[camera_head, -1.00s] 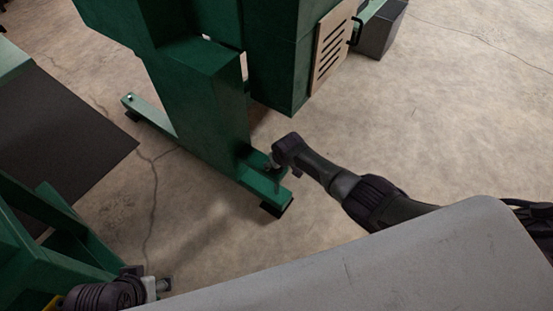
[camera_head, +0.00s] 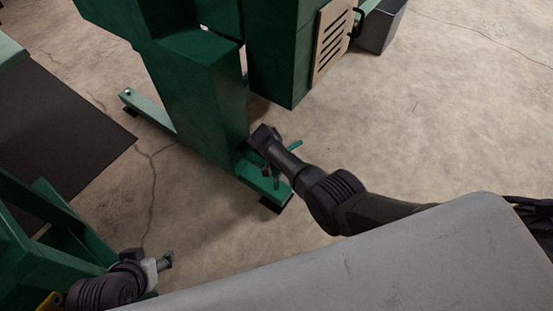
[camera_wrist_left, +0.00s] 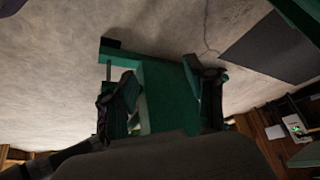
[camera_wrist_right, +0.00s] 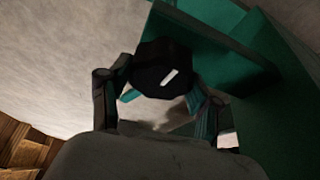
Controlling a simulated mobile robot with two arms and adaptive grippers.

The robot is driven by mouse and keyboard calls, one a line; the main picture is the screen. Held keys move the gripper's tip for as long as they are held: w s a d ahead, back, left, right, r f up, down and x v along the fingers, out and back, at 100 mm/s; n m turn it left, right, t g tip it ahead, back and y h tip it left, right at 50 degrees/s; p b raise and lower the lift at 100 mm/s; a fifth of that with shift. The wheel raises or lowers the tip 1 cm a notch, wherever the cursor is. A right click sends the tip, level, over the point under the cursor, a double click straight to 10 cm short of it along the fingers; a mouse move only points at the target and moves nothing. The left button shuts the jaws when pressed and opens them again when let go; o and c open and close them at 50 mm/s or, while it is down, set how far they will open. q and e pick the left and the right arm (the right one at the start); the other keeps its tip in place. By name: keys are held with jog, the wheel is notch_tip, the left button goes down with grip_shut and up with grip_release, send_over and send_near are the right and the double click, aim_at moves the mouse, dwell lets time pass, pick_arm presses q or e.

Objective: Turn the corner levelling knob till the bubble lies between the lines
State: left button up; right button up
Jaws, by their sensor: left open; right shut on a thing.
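A black round knob (camera_wrist_right: 163,68) with a white mark on its face shows in the right wrist view. My right gripper (camera_wrist_right: 160,88) is shut on it, one finger on each side. In the head view my right gripper (camera_head: 272,160) is at the near end of the green foot bar (camera_head: 268,187), and the knob is hidden there by my wrist. My left gripper (camera_head: 163,262) is open and empty at the lower left. In the left wrist view its fingers (camera_wrist_left: 165,92) are apart, with a green beam (camera_wrist_left: 165,97) behind them. No bubble or level lines can be made out.
The green machine's column (camera_head: 195,90) and cabinet (camera_head: 275,50) stand right above the foot bar. A second green frame (camera_head: 45,235) is beside my left arm. A dark mat (camera_head: 55,130) lies at left. The concrete floor at right (camera_head: 430,120) is clear.

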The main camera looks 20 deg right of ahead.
jog(key=m+b, duration=0.2)
jog(key=shift+f+m+g+h, duration=0.2)
jog(key=shift+m+g+h, duration=0.1)
jog(key=shift+m+g, duration=0.1)
pick_arm(q)
jog(key=w+d+r+t+h+b, duration=0.1)
jog(key=w+d+r+t+h, duration=0.3)
jog(key=w+r+t, duration=0.6)
pick_arm(e)
jog(key=shift+m+g, duration=0.3)
jog(key=shift+m, duration=0.4)
jog(key=shift+m+g+b, duration=0.3)
jog(key=shift+m+b, duration=0.7)
jog(key=shift+b, duration=0.05)
jog(key=shift+r+m+g+h+b, duration=0.15)
jog(key=shift+m+g+h+b, duration=0.15)
jog(key=shift+m+b, duration=0.35)
pick_arm(q)
notch_tip(320, 180, up, 14)
jog(key=d+m+t+h, duration=0.1)
jog(key=d+t, duration=0.1)
jog(key=t, duration=0.6)
jog(key=shift+s+f+h, duration=0.15)
jog(key=shift+s+h, duration=0.15)
jog(key=shift+s, duration=0.05)
pick_arm(e)
jog(key=o, duration=1.1)
jog(key=shift+o, duration=0.2)
jog(key=shift+r, duration=0.1)
